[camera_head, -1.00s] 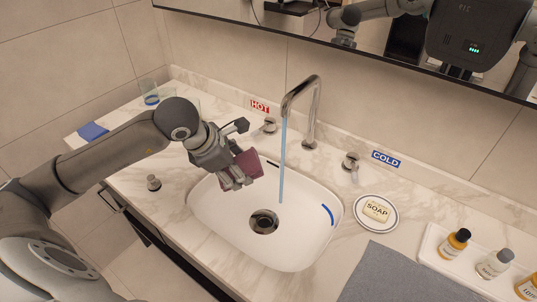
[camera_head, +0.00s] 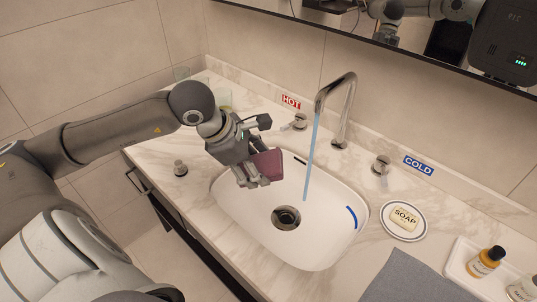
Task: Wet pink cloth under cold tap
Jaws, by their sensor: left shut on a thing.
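My left gripper (camera_head: 251,176) is shut on the pink cloth (camera_head: 268,165), a dark pink piece held at the left part of the sink, above the basin. The white basin (camera_head: 318,253) has a round drain (camera_head: 286,217) in its middle. The chrome faucet (camera_head: 345,103) stands behind the basin, and a blue stream of water (camera_head: 312,160) falls from its spout. The cloth is to the left of the stream, apart from it in the picture. The cold tap knob (camera_head: 381,164) stands by the blue COLD sign (camera_head: 419,167). My right gripper is not in view.
The hot tap knob (camera_head: 300,121) stands by the red HOT sign (camera_head: 291,102). Soap (camera_head: 404,217) lies on a round dish right of the basin. A grey towel (camera_head: 405,278) and a white tray (camera_head: 459,262) with small bottles are at the lower right.

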